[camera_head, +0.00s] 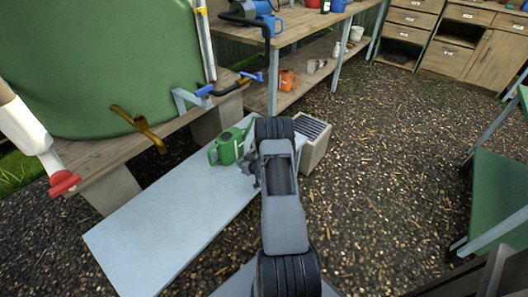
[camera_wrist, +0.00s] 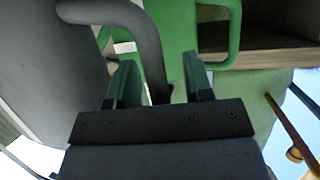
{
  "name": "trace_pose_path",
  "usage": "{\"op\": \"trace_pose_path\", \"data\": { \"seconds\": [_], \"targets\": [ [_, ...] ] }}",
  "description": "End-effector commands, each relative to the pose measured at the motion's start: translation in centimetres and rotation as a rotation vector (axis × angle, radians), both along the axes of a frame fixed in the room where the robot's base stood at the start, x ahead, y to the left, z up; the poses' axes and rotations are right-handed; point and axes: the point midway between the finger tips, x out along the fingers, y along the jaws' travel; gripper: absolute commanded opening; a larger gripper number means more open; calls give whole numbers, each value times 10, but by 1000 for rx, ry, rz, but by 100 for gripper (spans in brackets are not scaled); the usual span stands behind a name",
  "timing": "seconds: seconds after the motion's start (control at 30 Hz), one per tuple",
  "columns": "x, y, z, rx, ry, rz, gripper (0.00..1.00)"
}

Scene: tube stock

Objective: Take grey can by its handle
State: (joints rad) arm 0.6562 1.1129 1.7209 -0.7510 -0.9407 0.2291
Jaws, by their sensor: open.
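The grey can (camera_wrist: 40,85) fills the left of the wrist view, with its dark grey curved handle (camera_wrist: 147,48) arching from the top and down. My gripper (camera_wrist: 160,65) is open, and the lower part of the handle lies between its two fingers in that picture. The fingers are not closed on it; contact cannot be told. In the head view my arm hides most or all of the grey can.
A green watering can (camera_head: 225,148) stands close by on the pale slab (camera_head: 165,222); its handle (camera_wrist: 234,35) shows near my fingers. A slatted-top box (camera_head: 314,150) is right of my arm. A green tank (camera_head: 110,65) with a brass tap (camera_head: 140,128) stands left. Gravel is open to the right.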

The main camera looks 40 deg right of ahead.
Motion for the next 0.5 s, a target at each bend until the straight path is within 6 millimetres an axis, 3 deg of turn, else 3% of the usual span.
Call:
{"op": "trace_pose_path", "data": {
  "seconds": [0.13, 0.5],
  "targets": [
    [0, 0, 0, 0, 0, 0, 46],
    [0, 0, 0, 0, 0, 0, 11]
  ]
}}
